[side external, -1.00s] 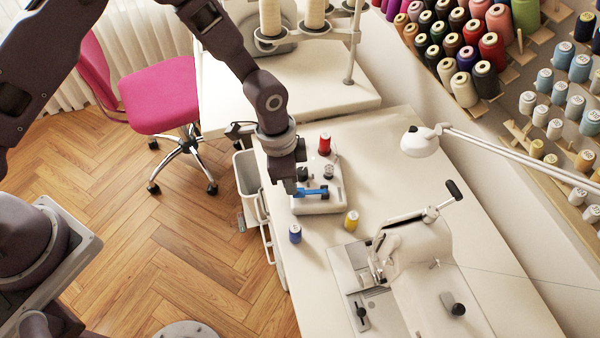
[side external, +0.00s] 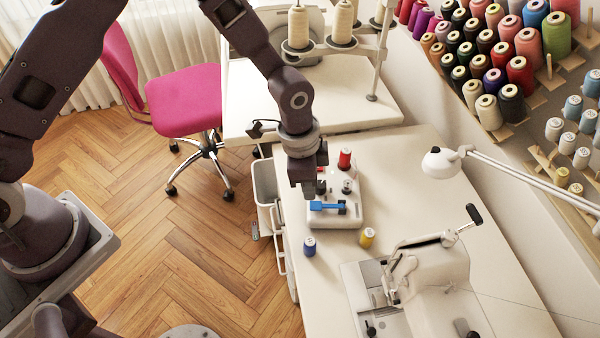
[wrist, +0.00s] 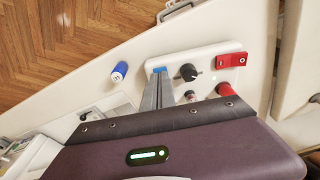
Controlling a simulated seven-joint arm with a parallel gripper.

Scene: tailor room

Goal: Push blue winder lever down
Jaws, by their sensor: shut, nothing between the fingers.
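The white winder (side external: 347,217) sits on the table. Its blue lever (side external: 327,206) lies on the near side of its top; in the wrist view the blue lever (wrist: 159,70) shows only as a small blue patch at the fingertips. My gripper (side external: 309,195) is shut and empty, pointing down at the lever's left end. In the wrist view my gripper (wrist: 158,80) covers most of the lever. I cannot tell whether the fingertips touch it.
The winder also carries a red spool (side external: 344,158), a black knob (wrist: 188,72) and a red part (wrist: 232,59). A blue spool (side external: 309,246) and a yellow spool (side external: 367,237) stand in front. A sewing machine (side external: 430,280) is at the front right. A lamp (side external: 440,162) stands right.

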